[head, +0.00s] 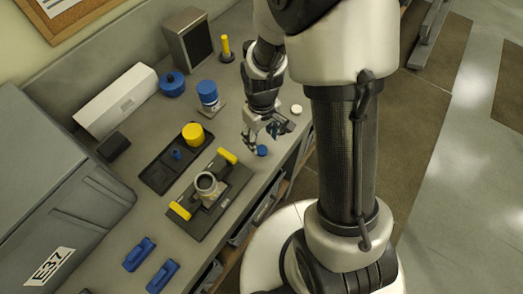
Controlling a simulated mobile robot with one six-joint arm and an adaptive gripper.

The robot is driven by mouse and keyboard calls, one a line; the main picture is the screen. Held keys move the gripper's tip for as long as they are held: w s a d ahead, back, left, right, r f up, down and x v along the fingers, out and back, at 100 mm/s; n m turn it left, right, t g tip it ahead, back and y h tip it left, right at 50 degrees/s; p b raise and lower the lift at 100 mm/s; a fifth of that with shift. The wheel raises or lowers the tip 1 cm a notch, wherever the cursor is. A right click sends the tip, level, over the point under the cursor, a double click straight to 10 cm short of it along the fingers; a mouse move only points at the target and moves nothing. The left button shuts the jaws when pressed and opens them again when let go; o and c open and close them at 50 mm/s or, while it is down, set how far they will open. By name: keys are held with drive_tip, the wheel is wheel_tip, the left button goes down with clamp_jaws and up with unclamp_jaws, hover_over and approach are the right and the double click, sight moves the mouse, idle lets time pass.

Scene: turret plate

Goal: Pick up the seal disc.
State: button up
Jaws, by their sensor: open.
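My gripper (258,140) is open and points down over the front part of the bench, with nothing seen between its fingers. A small round blue piece (262,151) lies on the bench just below the fingertips, apart from or touching them, I cannot tell. A flat white disc (296,109) lies farther back and to the right of my gripper, near the bench's edge. Which of these two is the seal disc is not clear from this view.
A dark plate with yellow handles (231,197) and a grey ring (207,184) stand left of my gripper. A black tray (154,178) holds yellow and blue parts. Blue cylinders (207,93) stand behind. Two blue blocks (139,254) lie at the front left.

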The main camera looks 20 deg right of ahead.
sight(262, 150)
wheel_tip(262, 150, down, 5)
drive_tip(key=shift+s+f+b, duration=0.15)
drive_tip(key=shift+b, duration=0.65)
drive_tip(key=shift+c, duration=0.5)
drive_tip(key=c, duration=0.8)
